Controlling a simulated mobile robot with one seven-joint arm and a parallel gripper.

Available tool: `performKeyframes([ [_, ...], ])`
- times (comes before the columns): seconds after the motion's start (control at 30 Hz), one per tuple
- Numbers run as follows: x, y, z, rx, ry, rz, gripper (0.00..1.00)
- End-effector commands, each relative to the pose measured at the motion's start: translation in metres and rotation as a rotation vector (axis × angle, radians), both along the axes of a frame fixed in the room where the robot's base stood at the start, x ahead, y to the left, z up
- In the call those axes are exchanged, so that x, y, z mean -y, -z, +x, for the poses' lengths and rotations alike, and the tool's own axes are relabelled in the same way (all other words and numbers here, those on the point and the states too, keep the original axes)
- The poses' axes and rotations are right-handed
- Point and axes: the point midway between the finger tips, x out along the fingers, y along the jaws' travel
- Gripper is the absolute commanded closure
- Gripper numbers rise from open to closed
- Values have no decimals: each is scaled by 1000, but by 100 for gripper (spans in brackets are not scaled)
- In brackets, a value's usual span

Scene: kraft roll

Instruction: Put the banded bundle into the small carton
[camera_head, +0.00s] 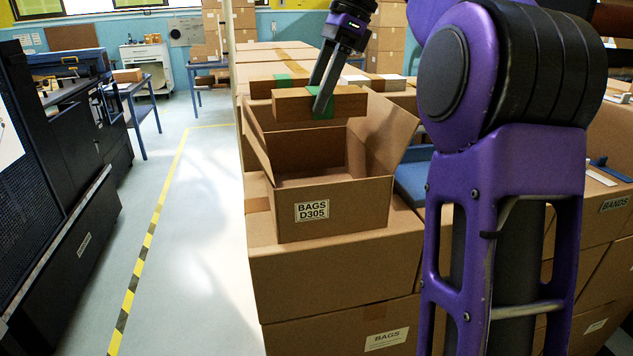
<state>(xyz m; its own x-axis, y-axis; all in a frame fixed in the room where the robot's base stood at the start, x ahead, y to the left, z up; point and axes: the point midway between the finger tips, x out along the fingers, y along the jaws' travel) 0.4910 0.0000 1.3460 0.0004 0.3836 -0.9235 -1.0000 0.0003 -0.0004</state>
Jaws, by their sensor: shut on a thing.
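The small carton (345,212), labelled BAGS D305, stands open on top of a stack of larger cartons, with its flaps spread and its visible inside empty. My gripper (320,104) points down and is shut on a brown banded bundle (291,107) with a green band around its middle. It holds the bundle roughly level above the carton's opening, toward the far side. One finger shows across the bundle's near face; the bundle hides part of the other. A second brown bundle (261,88) with a green band shows just behind the held one.
Large cartons (325,275) fill the space under and behind the small carton. A blue tray (412,183) lies right of it, partly hidden by my arm. A black machine (60,230) stands at left, across a clear floor aisle (190,240) with a yellow-black line.

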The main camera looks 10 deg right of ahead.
Motion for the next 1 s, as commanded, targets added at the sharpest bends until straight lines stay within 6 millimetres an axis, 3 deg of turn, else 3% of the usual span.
performKeyframes([
  [0.2, 0, 61, -2, -3, 1, 0, 90],
  [0.4, 0, 102, -1, 0, 1, 0, 90],
  [0.63, 0, 121, -1, 0, 0, 0, 90],
  [0.83, 0, 153, -1, -1, 1, 0, 90],
  [1.0, 0, 160, -1, 1, -1, -1, 90],
])
